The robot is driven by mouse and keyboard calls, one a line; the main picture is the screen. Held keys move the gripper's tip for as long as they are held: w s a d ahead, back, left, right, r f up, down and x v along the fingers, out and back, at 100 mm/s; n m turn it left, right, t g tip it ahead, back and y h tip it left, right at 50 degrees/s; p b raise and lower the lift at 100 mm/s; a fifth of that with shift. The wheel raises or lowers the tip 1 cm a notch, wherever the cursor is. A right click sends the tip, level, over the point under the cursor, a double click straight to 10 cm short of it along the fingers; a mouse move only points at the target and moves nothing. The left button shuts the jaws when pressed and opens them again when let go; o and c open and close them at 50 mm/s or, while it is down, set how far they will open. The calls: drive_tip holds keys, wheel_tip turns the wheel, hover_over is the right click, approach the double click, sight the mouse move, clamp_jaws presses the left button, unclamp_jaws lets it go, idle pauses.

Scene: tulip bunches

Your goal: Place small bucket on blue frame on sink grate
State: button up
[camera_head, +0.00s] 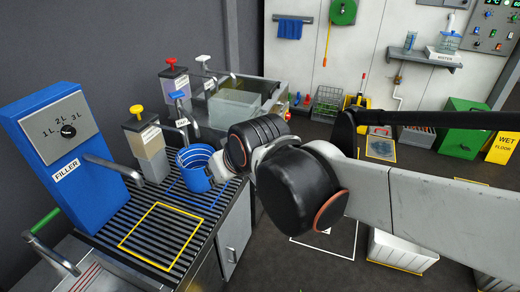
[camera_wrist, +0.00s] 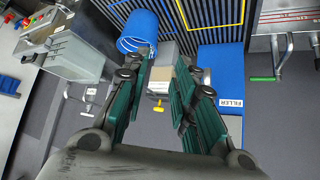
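The small blue bucket (camera_head: 192,170) stands upright on the dark slatted sink grate (camera_head: 128,222), at the area of the blue frame (camera_head: 205,205). The bucket hides part of that frame, so I cannot tell if its base is fully inside. My gripper (camera_head: 219,166) is just right of the bucket. In the wrist view my gripper (camera_wrist: 166,65) has its green fingers apart with a gap between them. The bucket (camera_wrist: 137,34) shows beyond the left fingertip there, not clearly between the fingers. Any contact is hidden.
A yellow frame (camera_head: 165,235) lies nearer on the grate, empty. The blue filler (camera_head: 75,150) stands at left, its spout over the grate. Tap-topped containers (camera_head: 147,145) stand behind the bucket.

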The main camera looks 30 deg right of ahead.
drive_tip(key=s+f+g, duration=0.1)
drive_tip(key=s, duration=0.7)
drive_tip(key=shift+s+d, duration=0.25)
